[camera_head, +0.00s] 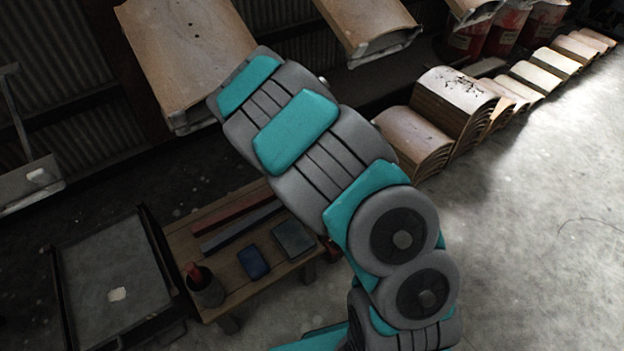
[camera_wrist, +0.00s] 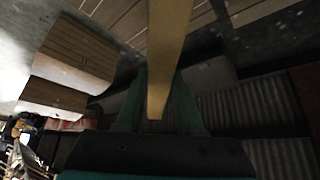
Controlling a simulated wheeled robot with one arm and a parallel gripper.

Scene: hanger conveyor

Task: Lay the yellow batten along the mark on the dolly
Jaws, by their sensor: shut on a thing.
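The yellow batten (camera_wrist: 166,50) runs from the top edge of the wrist view down between the green fingers of my gripper (camera_wrist: 157,92). My gripper is shut on it; its far end is out of the picture. The gripper and batten do not show in the head view, where my arm fills the middle. A low black-framed platform, apparently the dolly (camera_head: 82,270), is at lower left in the head view. It has a grey top with a small pale patch (camera_head: 118,294); I cannot tell whether this is the mark.
A wooden bench (camera_head: 240,275) beside the platform holds a red batten (camera_head: 231,215), a blue-grey batten (camera_head: 241,227), a dark cup (camera_head: 206,289) and two small boxes. Curved wooden stacks (camera_head: 455,105) line the wall. Panels hang above. The floor at right is clear.

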